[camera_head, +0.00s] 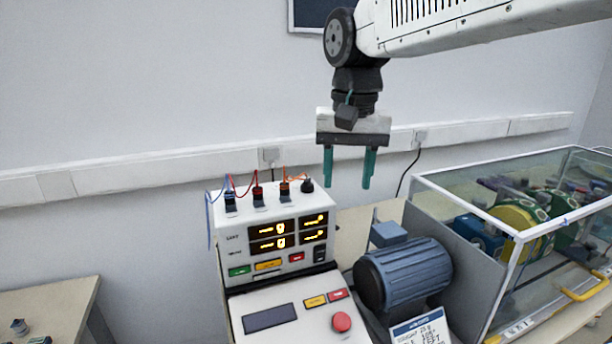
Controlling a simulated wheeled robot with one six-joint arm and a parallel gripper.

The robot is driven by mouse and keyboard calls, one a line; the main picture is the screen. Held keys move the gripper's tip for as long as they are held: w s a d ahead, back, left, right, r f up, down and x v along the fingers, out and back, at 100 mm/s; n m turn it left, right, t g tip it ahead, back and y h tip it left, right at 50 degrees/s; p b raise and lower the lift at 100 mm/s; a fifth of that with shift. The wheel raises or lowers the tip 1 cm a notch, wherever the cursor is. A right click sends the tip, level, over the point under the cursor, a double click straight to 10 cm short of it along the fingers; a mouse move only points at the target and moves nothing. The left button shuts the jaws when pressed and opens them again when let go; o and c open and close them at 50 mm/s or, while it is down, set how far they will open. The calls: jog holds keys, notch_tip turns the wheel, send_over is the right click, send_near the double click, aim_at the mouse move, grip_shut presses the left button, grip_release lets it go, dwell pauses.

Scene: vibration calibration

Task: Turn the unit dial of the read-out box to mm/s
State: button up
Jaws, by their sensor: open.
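The read-out box (238,262) is a white box with lit orange displays (281,230) on its sloped front. A small round black knob (307,185) stands at the right end of its top, beside several black plugs; it looks like the unit dial. Its pointer and marks are too small to read. My gripper (347,183) hangs fingers down, with two green fingers apart and nothing between them. It appears to the right of the knob and higher than the box, apart from it.
Red, blue and orange cables (240,186) rise from the plugs. A control panel with a red button (342,321) sits in front. A blue motor (405,272) and a clear-walled guard (520,215) stand to the right. A wall lies behind.

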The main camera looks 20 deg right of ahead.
aim_at(307, 179)
jog(key=w+m, duration=0.1)
jog(key=w, duration=0.3)
jog(key=w+a+r+m, duration=0.1)
jog(key=w, duration=0.3)
jog(key=w+m, duration=0.1)
jog(key=w, duration=0.4)
jog(key=shift+w+a+r+g, duration=0.1)
jog(key=shift+a+r+g, duration=0.2)
jog(key=shift+a+r, duration=0.1)
jog(key=shift+w+f, duration=0.1)
jog(key=shift+w, duration=0.25)
notch_tip(307, 179, down, 8)
jog(key=shift+r, duration=0.15)
jog(key=shift+c, duration=0.3)
jog(key=c, duration=0.9)
